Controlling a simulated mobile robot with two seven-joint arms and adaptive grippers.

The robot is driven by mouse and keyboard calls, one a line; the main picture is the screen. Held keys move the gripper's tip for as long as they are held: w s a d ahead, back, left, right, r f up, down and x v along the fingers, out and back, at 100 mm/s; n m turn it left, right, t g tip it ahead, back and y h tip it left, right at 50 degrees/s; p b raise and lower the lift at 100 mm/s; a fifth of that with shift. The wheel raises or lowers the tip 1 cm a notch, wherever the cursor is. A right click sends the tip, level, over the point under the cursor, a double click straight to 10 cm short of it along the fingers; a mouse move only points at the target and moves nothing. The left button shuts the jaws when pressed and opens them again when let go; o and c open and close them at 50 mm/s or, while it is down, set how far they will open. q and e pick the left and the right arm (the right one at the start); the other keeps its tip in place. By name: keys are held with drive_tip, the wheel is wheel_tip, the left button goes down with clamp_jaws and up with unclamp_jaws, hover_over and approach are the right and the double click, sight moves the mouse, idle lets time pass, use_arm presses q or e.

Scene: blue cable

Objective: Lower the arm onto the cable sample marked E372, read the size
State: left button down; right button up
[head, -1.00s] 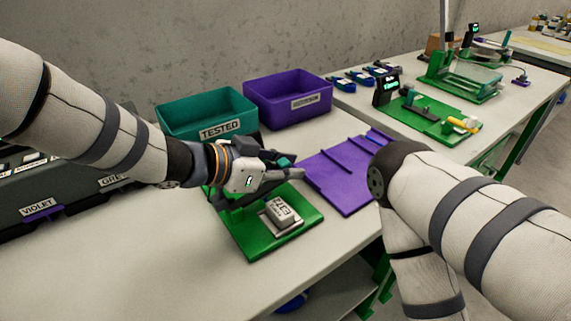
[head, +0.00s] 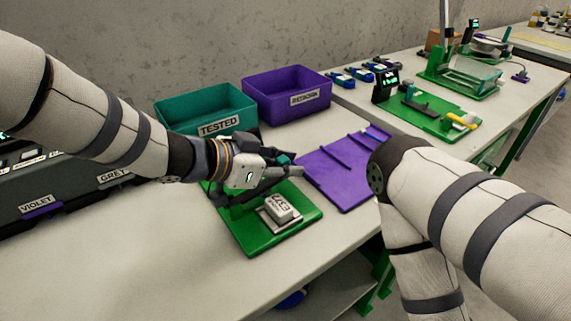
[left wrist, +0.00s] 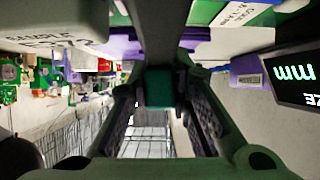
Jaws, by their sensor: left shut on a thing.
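The cable sample (head: 281,209), a pale block with a label that reads roughly E37 with its last character unclear, lies on a metal pad on the green base (head: 254,238) of a gauge. My left gripper (head: 285,169) is just above and behind the sample, shut on a teal grip of the gauge's arm. The teal grip (left wrist: 159,87) shows between the fingers in the left wrist view. A dark display (left wrist: 294,80) at the right edge there shows "mm" and part of a number, cut off. Contact between arm and sample cannot be seen. My right gripper is out of view.
A teal bin (head: 190,112) marked TESTED and a purple bin (head: 265,90) stand behind. A purple ribbed board (head: 340,190) lies to the right of the gauge. Another green fixture (head: 440,120) stands on the far table. The front left tabletop is clear.

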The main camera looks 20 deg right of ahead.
use_arm(q)
drive_tip(key=shift+d, duration=0.1)
drive_tip(key=c, duration=1.4)
unclamp_jaws()
drive_tip(key=shift+c, duration=0.2)
drive_tip(key=v, duration=1.2)
